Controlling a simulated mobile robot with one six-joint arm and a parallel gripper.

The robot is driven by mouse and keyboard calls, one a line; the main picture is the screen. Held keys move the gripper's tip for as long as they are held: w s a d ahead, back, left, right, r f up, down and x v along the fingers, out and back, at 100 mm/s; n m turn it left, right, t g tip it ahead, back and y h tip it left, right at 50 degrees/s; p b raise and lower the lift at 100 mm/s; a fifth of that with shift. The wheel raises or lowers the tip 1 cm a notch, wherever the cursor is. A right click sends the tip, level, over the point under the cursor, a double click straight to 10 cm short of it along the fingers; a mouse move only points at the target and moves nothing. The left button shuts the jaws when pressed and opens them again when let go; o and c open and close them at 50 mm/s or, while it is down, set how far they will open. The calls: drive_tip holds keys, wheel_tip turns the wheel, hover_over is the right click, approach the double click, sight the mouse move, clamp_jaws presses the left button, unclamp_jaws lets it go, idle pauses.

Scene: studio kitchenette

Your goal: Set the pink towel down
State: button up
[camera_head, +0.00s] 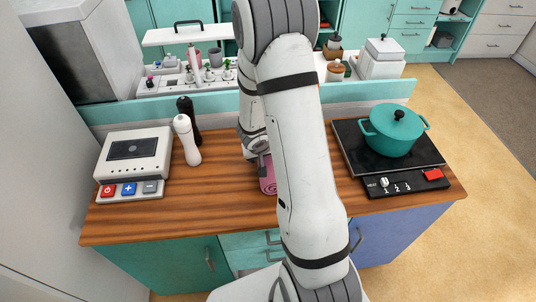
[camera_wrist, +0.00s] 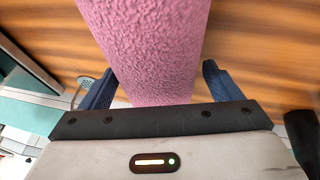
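The pink towel (camera_head: 268,178) is rolled up, with its spiral end facing the front of the wooden counter (camera_head: 215,210). My arm hides much of it in the head view. In the wrist view the towel (camera_wrist: 150,50) runs from the top edge down between the two dark blue fingers of my gripper (camera_wrist: 160,75). In the head view my gripper is mostly hidden behind the arm. I cannot tell whether the towel touches the counter or is just above it.
A grey-white device with buttons (camera_head: 135,155) and white and black mills (camera_head: 187,140) stand left. A teal pot (camera_head: 393,130) sits on a black cooktop (camera_head: 350,140) at right, with a control panel (camera_head: 405,184) in front. The counter's front left is clear. A teal ledge (camera_head: 370,90) runs behind.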

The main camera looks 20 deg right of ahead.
drive_tip(key=shift+o, duration=1.4)
